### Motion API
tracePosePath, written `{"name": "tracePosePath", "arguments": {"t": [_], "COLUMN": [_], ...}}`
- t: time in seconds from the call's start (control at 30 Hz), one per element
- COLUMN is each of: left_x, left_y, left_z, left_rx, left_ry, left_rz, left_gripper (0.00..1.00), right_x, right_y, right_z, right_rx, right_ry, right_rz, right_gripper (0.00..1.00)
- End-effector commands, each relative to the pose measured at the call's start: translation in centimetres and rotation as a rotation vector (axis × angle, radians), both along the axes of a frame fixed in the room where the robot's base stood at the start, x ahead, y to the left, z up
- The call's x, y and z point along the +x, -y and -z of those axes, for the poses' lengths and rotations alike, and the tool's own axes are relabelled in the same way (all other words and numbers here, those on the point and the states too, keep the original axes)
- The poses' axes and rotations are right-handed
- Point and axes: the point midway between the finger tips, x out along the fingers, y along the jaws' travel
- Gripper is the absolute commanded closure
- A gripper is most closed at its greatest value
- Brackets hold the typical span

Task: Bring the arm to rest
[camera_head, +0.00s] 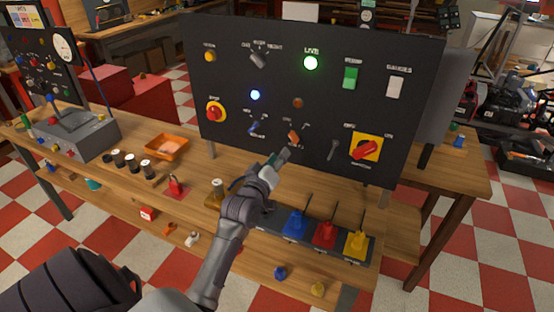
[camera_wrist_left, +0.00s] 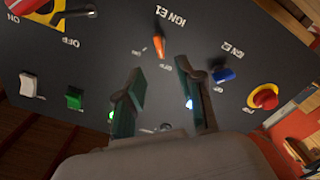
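My left arm comes up from the bottom of the head view, and its gripper (camera_head: 280,157) is in front of the lower part of the black control panel (camera_head: 228,85). In the left wrist view the two green-padded fingers of the gripper (camera_wrist_left: 163,98) stand apart with nothing between them. The orange ignition switch (camera_head: 293,137) is just above the fingertips; it also shows in the wrist view (camera_wrist_left: 159,45). The blue ignition switch (camera_head: 254,127) is to its left. I cannot tell whether the fingers touch the panel. My right gripper is not in view.
On the panel a green LIVE lamp (camera_head: 310,63) and a blue lamp (camera_head: 255,95) glow. Blue, red and yellow levers (camera_head: 325,233) stand right of my forearm. An orange tray (camera_head: 167,148) and a grey joystick box (camera_head: 80,132) are on the wooden bench at left.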

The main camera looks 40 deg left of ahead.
Motion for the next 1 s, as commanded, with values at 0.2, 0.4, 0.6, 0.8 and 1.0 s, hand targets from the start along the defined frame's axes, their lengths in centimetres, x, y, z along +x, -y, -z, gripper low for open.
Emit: {"name": "tracePosePath", "arguments": {"t": [0.2, 0.4, 0.6, 0.8, 1.0], "left_x": [-0.6, -0.6, -0.6, -2.1, -9.9], "left_y": [0.2, 0.2, 0.2, 3.0, 11.1], "left_z": [0.0, 0.0, 0.0, 2.5, 10.0], "left_rx": [-0.001, 0.0, 0.0, 0.066, 0.288], "left_ry": [0.0, 0.0, 0.0, -0.135, -0.563], "left_rz": [0.0, 0.0, 0.0, 0.062, 0.28], "left_gripper": [0.62, 0.62, 0.62, 0.62, 0.62], "right_x": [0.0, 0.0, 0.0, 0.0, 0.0], "right_y": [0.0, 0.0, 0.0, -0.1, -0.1], "right_z": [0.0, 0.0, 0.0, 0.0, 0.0], "right_rx": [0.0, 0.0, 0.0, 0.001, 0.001], "right_ry": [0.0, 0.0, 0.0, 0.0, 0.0], "right_rz": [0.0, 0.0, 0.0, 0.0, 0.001], "right_gripper": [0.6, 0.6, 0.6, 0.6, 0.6]}}
